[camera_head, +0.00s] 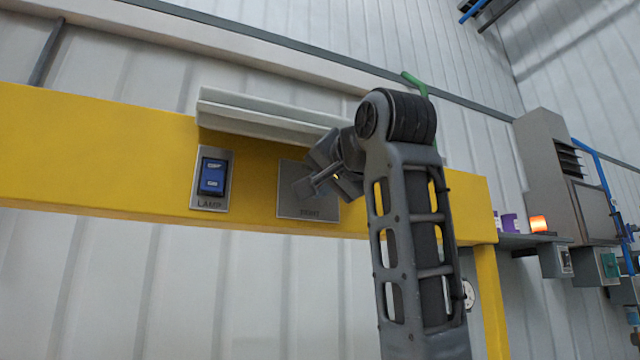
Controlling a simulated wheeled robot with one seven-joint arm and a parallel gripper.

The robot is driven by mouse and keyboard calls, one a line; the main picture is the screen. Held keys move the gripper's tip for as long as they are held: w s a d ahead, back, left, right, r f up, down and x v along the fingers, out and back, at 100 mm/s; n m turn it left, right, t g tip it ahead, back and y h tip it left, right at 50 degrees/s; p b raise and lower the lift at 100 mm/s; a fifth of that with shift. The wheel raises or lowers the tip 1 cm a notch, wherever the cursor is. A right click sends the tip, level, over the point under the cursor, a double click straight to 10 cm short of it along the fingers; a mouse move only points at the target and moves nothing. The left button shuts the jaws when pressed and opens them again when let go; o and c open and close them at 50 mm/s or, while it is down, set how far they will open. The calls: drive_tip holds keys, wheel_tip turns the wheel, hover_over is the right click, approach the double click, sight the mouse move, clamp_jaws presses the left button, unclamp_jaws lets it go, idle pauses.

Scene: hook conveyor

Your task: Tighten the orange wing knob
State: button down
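My gripper (316,184) is in front of a grey plate (289,205) on the yellow beam (120,155), and its fingers point left. The lettering at the bottom of the plate is too small to read surely. A tiny orange-yellow spot shows between the gripper parts. I cannot tell whether it is the orange wing knob, and no whole knob is visible. My gripper and wrist hide part of the plate. I cannot tell whether the fingers touch or hold anything.
A blue rocker switch (212,177) on a plate marked LAMP sits left of the grey plate. A pale ledge (265,115) juts out above both. At the right are a glowing orange lamp (538,224) on a shelf and grey boxes. The beam's left part is clear.

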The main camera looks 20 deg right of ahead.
drive_tip(key=shift+m+p, duration=0.75)
drive_tip(key=shift+m, duration=6.25)
drive_tip(key=c, duration=1.2)
unclamp_jaws()
drive_tip(key=shift+o, duration=0.2)
drive_tip(key=shift+r, duration=0.1)
drive_tip(key=s+b, duration=0.2)
drive_tip(key=s, duration=0.6)
drive_tip(key=shift+w, duration=0.1)
